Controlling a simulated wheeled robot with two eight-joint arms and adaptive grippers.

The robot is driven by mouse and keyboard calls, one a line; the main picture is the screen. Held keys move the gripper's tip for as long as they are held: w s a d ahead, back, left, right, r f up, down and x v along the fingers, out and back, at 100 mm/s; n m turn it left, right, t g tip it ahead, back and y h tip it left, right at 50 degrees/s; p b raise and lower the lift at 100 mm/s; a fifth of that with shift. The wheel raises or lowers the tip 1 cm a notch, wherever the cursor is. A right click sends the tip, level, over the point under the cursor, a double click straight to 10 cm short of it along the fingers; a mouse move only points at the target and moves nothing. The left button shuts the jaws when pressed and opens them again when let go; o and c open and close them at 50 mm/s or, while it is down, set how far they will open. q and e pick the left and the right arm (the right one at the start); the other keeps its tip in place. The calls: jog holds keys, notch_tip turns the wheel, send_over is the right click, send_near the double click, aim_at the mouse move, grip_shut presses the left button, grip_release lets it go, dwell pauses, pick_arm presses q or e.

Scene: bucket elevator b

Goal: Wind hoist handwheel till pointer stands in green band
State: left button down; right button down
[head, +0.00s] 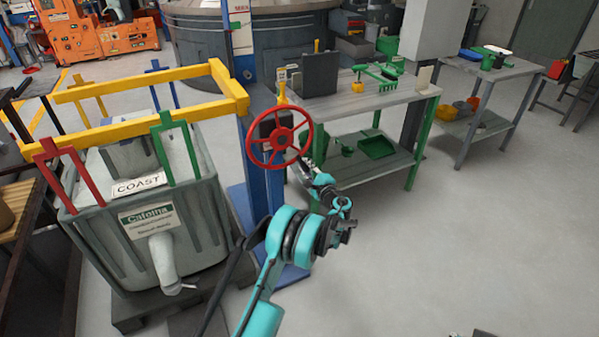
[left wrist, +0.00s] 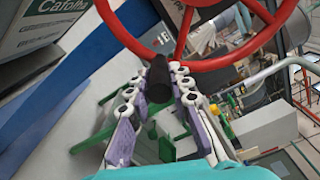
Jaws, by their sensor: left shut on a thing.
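The red handwheel (head: 264,153) faces me on the blue post of the hoist. Its rim and spokes also fill the top of the left wrist view (left wrist: 215,64). My left gripper (head: 298,163) is at the wheel's lower right. In the left wrist view its fingers are shut on the wheel's black handle (left wrist: 158,80), one on each side. A pale plate (head: 241,38) with a green mark (head: 236,25) is high on the post. I cannot make out the pointer or where it stands. Only a dark sliver, perhaps my right gripper, shows at the bottom edge.
A grey tub (head: 205,225) with a yellow frame (head: 150,75) above it stands left of the post. A green-legged workbench (head: 365,100) with tools stands close behind the wheel to the right. The floor at the right front is clear.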

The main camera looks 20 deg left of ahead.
pick_arm(q)
jog(key=w+d+r+n+p, duration=0.1)
jog(key=w+r+n+p, duration=0.1)
jog(key=r+n, duration=0.2)
jog(key=w+d+r+n+p, duration=0.1)
jog(key=w+d+r+n, duration=0.1)
jog(key=r+n, duration=0.3)
jog(key=shift+w+d+r+n+p, duration=0.15)
jog(key=shift+d+r+n+p, duration=0.2)
jog(key=shift+r, duration=0.35)
jog(key=shift+a, duration=0.15)
jog(key=c, duration=1.7)
grip_release()
jog(key=shift+c, duration=0.2)
jog(key=o, duration=0.4)
jog(key=shift+r, duration=0.1)
